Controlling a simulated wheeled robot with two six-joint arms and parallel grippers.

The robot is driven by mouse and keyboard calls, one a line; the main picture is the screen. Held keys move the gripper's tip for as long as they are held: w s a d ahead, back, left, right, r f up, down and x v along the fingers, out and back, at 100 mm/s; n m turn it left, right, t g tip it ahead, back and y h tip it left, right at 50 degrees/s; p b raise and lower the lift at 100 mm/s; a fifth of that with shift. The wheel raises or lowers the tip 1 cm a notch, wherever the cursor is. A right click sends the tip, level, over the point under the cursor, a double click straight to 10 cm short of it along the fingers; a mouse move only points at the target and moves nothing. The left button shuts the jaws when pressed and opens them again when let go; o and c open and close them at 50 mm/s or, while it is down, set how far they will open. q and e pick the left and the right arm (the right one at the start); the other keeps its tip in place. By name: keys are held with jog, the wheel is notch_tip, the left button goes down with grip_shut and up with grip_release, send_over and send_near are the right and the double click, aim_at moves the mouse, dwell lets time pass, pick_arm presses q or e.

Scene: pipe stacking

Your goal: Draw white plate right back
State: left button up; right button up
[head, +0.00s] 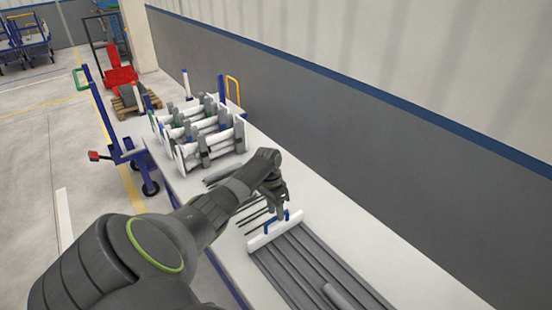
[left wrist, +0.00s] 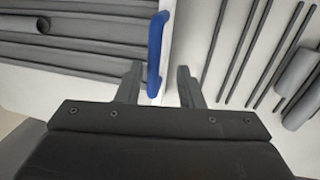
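The white plate (head: 268,236) stands across the end of a row of grey pipes (head: 308,266) on the table. It carries a blue handle (head: 291,214). My left gripper (head: 279,210) is over the handle, pointing down. In the left wrist view the plate shows as a pale strip (left wrist: 168,45) beside the pipe ends, and the blue handle (left wrist: 156,48) lies between the two finger lines of my open left gripper (left wrist: 158,78). Gaps show on both sides of the handle; I cannot tell how deep the fingers reach around it. My right gripper is not in view.
Thin dark rods (head: 252,216) lie on the table beyond the plate. A white rack with grey pipes (head: 200,138) stands farther back. One short pipe (head: 343,297) rests on the row. A grey wall (head: 400,165) runs along the table's right side.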

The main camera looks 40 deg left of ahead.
pick_arm(q)
jog(key=shift+d, duration=0.1)
jog(key=a+r+b, duration=0.1)
jog(key=a+r, duration=0.2)
jog(key=r, duration=1.4)
jog(key=shift+w+a+b, duration=0.2)
jog(key=shift+b, duration=0.2)
